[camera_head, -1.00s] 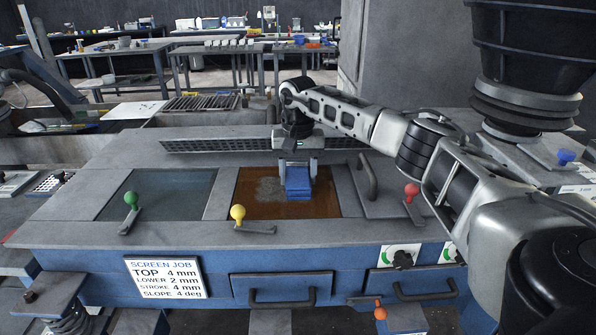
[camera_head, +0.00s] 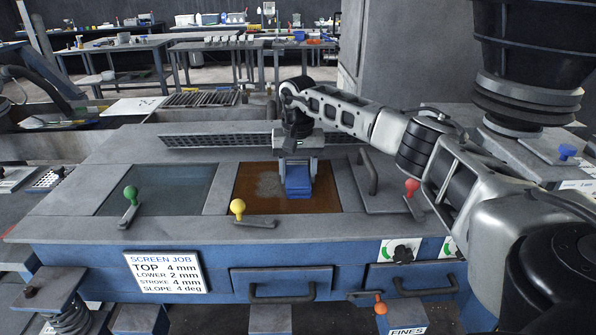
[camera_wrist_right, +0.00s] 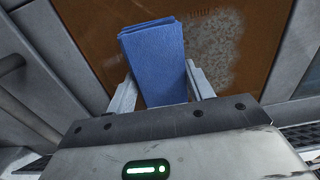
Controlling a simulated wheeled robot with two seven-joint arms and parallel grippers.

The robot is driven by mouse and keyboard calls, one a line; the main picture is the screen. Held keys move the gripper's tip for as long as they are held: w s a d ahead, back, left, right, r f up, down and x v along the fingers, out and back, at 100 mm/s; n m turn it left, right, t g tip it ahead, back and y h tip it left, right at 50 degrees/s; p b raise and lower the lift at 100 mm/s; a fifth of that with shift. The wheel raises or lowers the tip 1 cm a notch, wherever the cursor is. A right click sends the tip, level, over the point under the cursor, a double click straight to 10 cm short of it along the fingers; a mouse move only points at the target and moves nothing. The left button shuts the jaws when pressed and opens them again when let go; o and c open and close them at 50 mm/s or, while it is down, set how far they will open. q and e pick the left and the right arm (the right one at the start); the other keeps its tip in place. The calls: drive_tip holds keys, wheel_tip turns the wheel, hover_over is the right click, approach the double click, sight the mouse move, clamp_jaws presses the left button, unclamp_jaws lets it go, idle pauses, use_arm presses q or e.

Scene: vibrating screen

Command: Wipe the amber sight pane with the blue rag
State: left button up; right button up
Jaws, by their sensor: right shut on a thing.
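The amber sight pane (camera_head: 325,196) is a brown-orange rectangle set in the grey deck of the machine. A pale grey dusty patch (camera_head: 268,185) lies on its upper left part. It also shows in the right wrist view (camera_wrist_right: 205,50), beside the rag. The folded blue rag (camera_head: 298,182) is in my right gripper (camera_head: 298,168), over the upper middle of the pane. In the right wrist view the two fingers hold the rag (camera_wrist_right: 155,58) between them. I cannot tell whether the rag touches the pane. My left gripper is out of view.
A grey-green pane (camera_head: 165,190) lies left of the amber one. Green (camera_head: 130,197), yellow (camera_head: 238,210) and red (camera_head: 411,190) knobbed levers stand around the panes. A dark handle (camera_head: 367,172) rises just right of the amber pane. A raised slotted grille (camera_head: 215,140) runs behind.

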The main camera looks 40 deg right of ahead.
drive_tip(key=o, duration=0.6)
drive_tip(key=shift+r+p, duration=0.35)
drive_tip(key=shift+p, duration=0.1)
drive_tip(key=shift+c, duration=0.2)
drive_tip(key=c, duration=0.6)
